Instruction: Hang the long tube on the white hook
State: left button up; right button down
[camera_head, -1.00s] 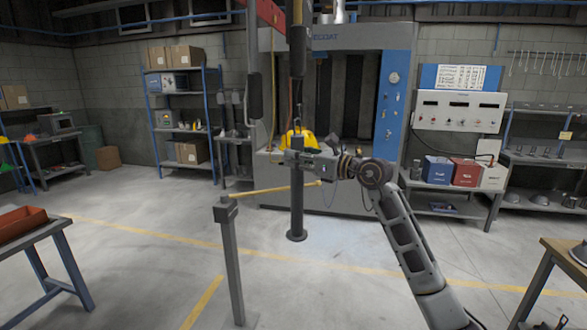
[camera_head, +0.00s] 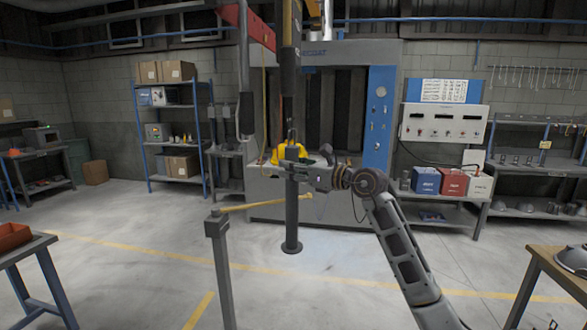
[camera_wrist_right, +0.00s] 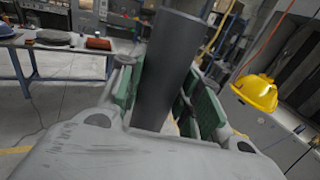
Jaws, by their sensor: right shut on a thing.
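My right gripper (camera_head: 293,170) is shut on a long dark tube, which stands upright in its jaws. I cannot make out the white hook for certain. Dark hanging gear (camera_head: 289,80) is above the gripper. My left gripper is not in view.
A yellow helmet-like hood (camera_wrist_right: 256,92) is close by the gripper. A grey post (camera_head: 223,270) with a yellow bar (camera_head: 260,202) stands at the left front. A large grey cabinet (camera_head: 350,100) is behind. Tables stand at both sides; the floor between is mostly clear.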

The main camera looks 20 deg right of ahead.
jog(key=w+a+p, duration=0.2)
jog(key=w+a, duration=0.2)
jog(key=a, duration=0.2)
jog(key=shift+w+a+p, duration=0.15)
jog(key=shift+a+p, duration=0.05)
jog(key=shift+p, duration=0.1)
dwell(0.9)
jog(key=shift+w+a+p, duration=0.35)
jog(key=shift+w+a, duration=0.2)
jog(key=shift+a, duration=0.3)
jog(key=shift+w+a+p, duration=0.35)
jog(key=shift+w+a, duration=0.15)
jog(key=shift+a, duration=0.3)
jog(key=shift+w+a+p, duration=0.35)
jog(key=shift+w+a, duration=0.2)
jog(key=shift+a, duration=0.3)
dwell(1.6)
jog(key=shift+f+b, duration=0.6)
jog(key=shift+f, duration=0.35)
dwell(1.2)
